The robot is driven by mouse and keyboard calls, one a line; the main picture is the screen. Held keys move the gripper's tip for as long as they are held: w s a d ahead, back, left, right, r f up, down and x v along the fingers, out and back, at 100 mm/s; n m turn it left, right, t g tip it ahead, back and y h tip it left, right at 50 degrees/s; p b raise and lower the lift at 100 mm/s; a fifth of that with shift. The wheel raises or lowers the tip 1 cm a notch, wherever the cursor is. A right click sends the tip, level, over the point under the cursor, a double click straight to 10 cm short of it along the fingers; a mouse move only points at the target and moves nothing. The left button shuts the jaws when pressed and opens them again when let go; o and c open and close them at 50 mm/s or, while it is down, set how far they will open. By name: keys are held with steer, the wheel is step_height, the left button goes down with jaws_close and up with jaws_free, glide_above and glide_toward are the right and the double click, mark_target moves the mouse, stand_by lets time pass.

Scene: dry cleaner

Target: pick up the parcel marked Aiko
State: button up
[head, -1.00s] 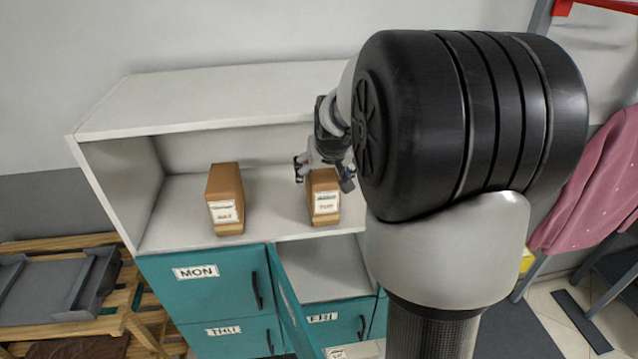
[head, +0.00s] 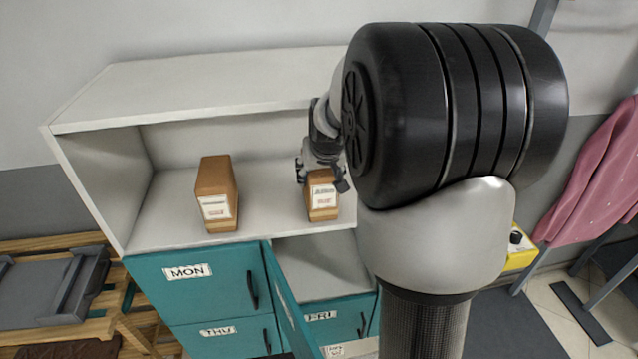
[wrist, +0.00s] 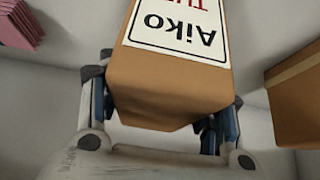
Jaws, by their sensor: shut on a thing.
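The parcel marked Aiko (head: 322,212) is a brown box with a white label, at the right part of the open upper shelf in the head view. In the wrist view the Aiko parcel (wrist: 165,82) fills the middle, with its label upside down and a partly cut-off red word beside the name. My gripper (head: 322,173) is shut on its upper part, with one finger on each side. In the wrist view my gripper (wrist: 163,112) shows both fingers against the sides. I cannot tell whether the parcel's base touches the shelf.
Another brown labelled parcel (head: 216,190) stands to the left on the same white shelf (head: 268,205), with a clear gap between. Below are teal lockers marked MON (head: 190,277), THU and FRI. One teal door (head: 285,295) stands open. A pink garment hangs at right.

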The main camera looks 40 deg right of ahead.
steer(key=c, duration=0.7)
steer(key=shift+w+r, duration=0.1)
